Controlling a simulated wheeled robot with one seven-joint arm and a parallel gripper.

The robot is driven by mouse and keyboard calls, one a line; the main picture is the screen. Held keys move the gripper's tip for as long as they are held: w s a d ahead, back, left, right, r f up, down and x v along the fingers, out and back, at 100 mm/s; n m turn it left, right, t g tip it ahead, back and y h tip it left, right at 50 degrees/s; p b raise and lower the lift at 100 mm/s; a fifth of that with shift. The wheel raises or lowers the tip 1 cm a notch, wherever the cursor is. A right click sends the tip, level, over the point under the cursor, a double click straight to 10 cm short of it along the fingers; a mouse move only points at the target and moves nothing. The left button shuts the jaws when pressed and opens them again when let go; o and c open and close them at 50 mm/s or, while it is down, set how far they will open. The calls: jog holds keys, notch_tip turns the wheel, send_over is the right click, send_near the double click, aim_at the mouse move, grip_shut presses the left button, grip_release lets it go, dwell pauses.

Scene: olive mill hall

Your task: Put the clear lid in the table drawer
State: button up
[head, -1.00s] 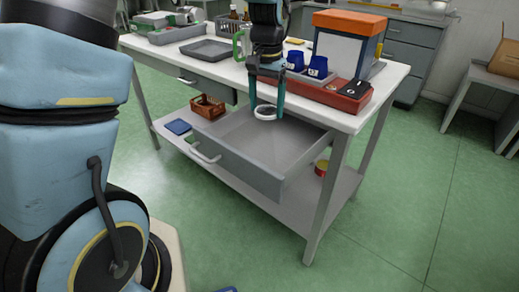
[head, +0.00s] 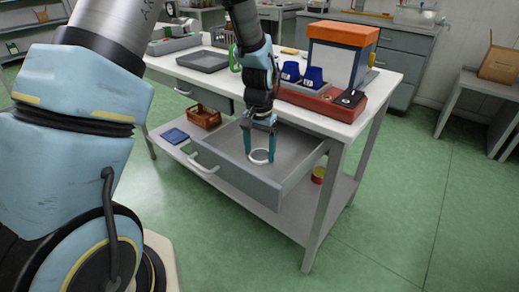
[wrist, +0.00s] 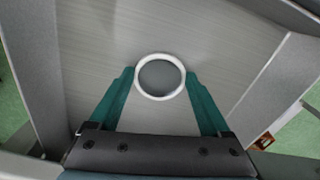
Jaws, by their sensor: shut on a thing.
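The clear lid (head: 260,156) is a small round disc with a white rim. It is between the fingertips of my gripper (head: 259,154), which is shut on it. The lid also shows in the wrist view (wrist: 160,77), held between the two teal fingers (wrist: 160,88). The table drawer (head: 235,185) is pulled open, a grey box with a bar handle at its front. The lid and fingertips are over the drawer's inside, and the drawer floor fills most of the wrist view (wrist: 90,60). I cannot tell whether the lid touches the floor.
The white table top (head: 300,124) carries a grey tray (head: 203,61), blue cups (head: 313,77), a red base (head: 322,97) and an orange-topped box (head: 342,35). A brown basket (head: 204,117) and a blue item (head: 175,136) are on the lower shelf. The drawer looks otherwise empty.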

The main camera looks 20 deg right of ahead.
aim_at(260, 156)
jog(key=shift+f, duration=0.1)
jog(key=o, duration=1.3)
notch_tip(260, 156, up, 12)
jog(key=s+a+n, duration=0.1)
jog(key=a+n, duration=0.2)
jog(key=a, duration=0.7)
jog(key=s+a+n+t, duration=0.1)
jog(key=a+n, duration=0.2)
jog(key=a, duration=0.7)
jog(key=s+a+n+b, duration=0.1)
jog(key=s+a+n, duration=0.1)
jog(key=a, duration=0.8)
jog(key=shift+f+n+t, duration=0.15)
jog(key=shift+n+t, duration=0.15)
jog(key=shift+n, duration=0.1)
